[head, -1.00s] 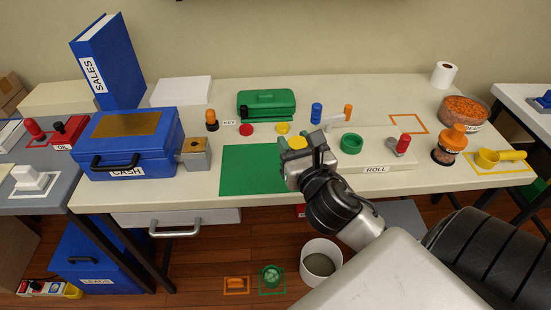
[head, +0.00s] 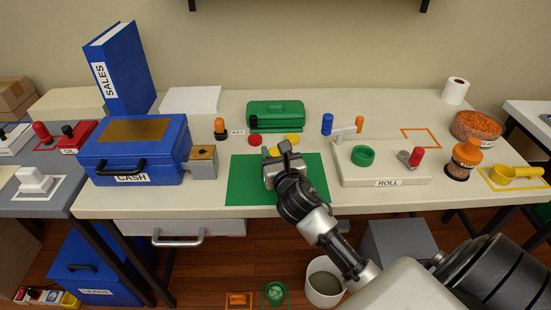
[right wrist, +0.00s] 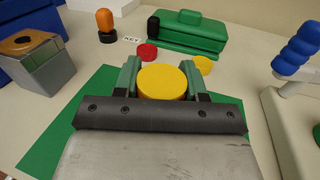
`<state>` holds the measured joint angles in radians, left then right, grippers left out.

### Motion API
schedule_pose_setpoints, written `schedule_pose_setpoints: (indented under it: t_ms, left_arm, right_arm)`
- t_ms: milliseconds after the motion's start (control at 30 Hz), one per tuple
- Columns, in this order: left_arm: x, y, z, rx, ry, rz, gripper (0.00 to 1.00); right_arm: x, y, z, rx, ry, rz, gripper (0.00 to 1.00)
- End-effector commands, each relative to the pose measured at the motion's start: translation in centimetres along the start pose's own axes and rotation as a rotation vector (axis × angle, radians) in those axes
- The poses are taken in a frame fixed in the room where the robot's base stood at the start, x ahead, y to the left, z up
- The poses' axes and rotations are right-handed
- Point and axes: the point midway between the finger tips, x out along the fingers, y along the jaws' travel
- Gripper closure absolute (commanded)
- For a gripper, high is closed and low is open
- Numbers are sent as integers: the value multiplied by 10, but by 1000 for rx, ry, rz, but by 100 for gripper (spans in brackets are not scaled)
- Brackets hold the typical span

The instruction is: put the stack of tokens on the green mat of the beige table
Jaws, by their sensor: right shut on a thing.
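The green mat (head: 243,182) lies on the beige table (head: 205,205), near its front edge. My right gripper (head: 280,156) is over the mat in the head view. It is shut on the stack of tokens (right wrist: 162,80), whose round yellow top shows between the fingers in the right wrist view. In the head view the stack (head: 273,151) is partly hidden behind the gripper. I cannot tell whether its underside touches the mat. My left gripper is not in view.
A red disc (head: 254,140) and another yellow disc (right wrist: 203,65) lie behind the mat, before a green box (head: 275,112). A metal block (head: 203,163) and blue cash box (head: 135,150) stand left. A white ROLL board (head: 385,170) is right. The mat's left part is clear.

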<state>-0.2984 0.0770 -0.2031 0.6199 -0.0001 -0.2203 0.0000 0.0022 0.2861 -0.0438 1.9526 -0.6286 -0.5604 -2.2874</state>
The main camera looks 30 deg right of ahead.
Motion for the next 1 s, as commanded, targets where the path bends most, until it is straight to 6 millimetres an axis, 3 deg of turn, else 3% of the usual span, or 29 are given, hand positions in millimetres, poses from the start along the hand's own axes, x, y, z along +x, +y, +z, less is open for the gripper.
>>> schedule_pose_setpoints:
  t_ms: [67, 433, 467, 600, 1000]
  left_arm:
    - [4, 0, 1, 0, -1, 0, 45]
    - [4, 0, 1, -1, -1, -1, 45]
    - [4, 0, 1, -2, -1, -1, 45]
    - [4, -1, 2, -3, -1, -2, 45]
    - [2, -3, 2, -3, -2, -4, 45]
  right_arm:
    - [0, 0, -8, 1, 0, -1, 85]
    - [0, 0, -12, -1, -1, 1, 85]
    - [0, 0, -12, -1, -1, 1, 58]
    - [0, 0, -11, -1, -1, 0, 36]
    - [-6, 0, -10, -2, 1, 1, 34]
